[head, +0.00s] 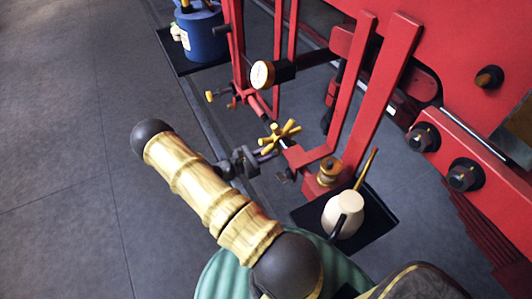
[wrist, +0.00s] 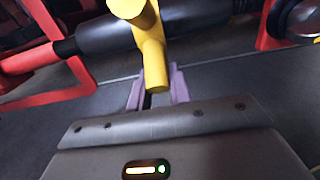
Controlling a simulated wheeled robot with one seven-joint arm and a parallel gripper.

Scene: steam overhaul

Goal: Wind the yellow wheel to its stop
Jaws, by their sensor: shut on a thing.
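The yellow wheel (head: 281,134) is a small spoked handwheel on the red pipework, right of my gripper in the head view. In the wrist view one yellow spoke (wrist: 154,62) points down toward me, its rounded end between the purple fingertips. My gripper (head: 264,153) reaches the wheel from the lower left. It also shows in the wrist view (wrist: 157,88), with its fingers shut on that spoke. The far side of the wheel is cut off in the wrist view.
A round gauge (head: 262,74) and a small yellow-handled valve (head: 211,96) sit on the pipework. A white can (head: 343,214) stands on a black tray (head: 380,214) at right. A blue container (head: 202,36) stands behind. The grey floor (head: 60,150) at left is clear.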

